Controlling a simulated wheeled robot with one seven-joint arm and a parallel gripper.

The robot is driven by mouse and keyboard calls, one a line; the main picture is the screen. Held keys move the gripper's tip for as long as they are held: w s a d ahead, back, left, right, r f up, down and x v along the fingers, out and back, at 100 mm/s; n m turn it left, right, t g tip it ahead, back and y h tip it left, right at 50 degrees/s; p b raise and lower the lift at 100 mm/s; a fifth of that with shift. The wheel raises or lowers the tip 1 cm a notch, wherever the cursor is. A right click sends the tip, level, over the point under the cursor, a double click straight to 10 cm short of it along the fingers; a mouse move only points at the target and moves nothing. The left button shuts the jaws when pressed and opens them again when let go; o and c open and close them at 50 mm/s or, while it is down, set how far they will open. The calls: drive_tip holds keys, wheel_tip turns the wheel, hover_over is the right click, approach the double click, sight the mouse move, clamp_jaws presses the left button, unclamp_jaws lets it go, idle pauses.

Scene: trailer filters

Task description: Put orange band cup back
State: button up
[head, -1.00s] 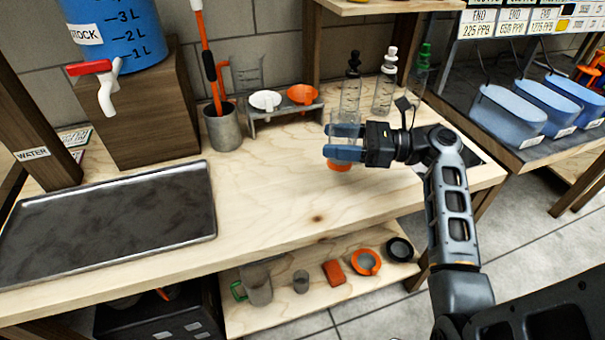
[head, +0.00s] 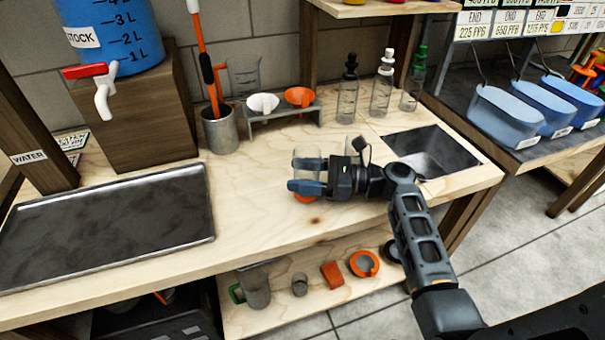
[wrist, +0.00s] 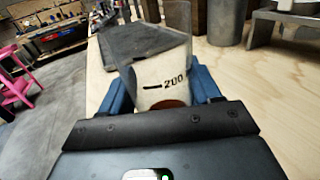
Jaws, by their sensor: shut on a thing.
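My gripper (head: 307,176) is shut on a clear cup (head: 308,154) with an orange band low on it, above the wooden bench top. In the wrist view the cup (wrist: 162,80) stands between the two blue fingers (wrist: 205,85) and shows a "200" mark. Something dark reddish-brown shows low in it. In the head view the fingers hide the cup's middle, and orange shows just below them. I cannot tell whether its base touches the bench.
A dark metal tray (head: 110,225) lies on the left. A rack (head: 285,115) with white and orange funnels, a grey pot (head: 221,130) and several bottles (head: 381,85) stand at the back. A sink (head: 432,150) is at right. The lower shelf (head: 320,310) holds several items. The bench middle is clear.

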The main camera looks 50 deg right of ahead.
drive_tip(key=shift+f, duration=0.1)
drive_tip(key=o, duration=1.3)
drive_tip(key=shift+o, duration=0.2)
drive_tip(key=shift+s+d, duration=0.15)
drive_tip(key=b+v, duration=0.1)
drive_tip(key=v, duration=1)
drive_tip(key=shift+s+d, duration=0.15)
drive_tip(key=shift+s, duration=0.15)
